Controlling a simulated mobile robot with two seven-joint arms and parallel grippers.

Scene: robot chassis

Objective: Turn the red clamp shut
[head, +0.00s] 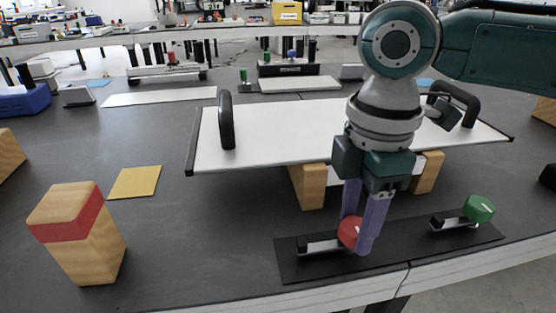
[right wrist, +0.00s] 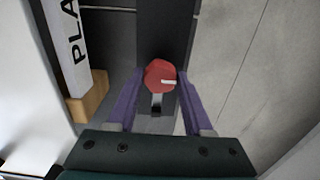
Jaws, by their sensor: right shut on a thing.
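The red clamp (head: 349,232) is a round red knob with a white mark. It sits with a silver bar on a black base plate (head: 290,266) near the table's front edge. My right gripper (head: 358,240) reaches down from above with purple fingers on either side of the knob, shut on it. In the right wrist view, the red knob (right wrist: 160,75) lies between the fingertips (right wrist: 160,78), and its white mark points right. A green clamp (head: 478,208) sits at the right end of the same plate. My left gripper is not in view.
A white panel with black handles (head: 290,138) lies on wooden blocks (head: 308,187) behind the plate. A wooden block with a red band (head: 78,235) and a yellow square (head: 135,182) are at the left. The table between them and the plate is clear.

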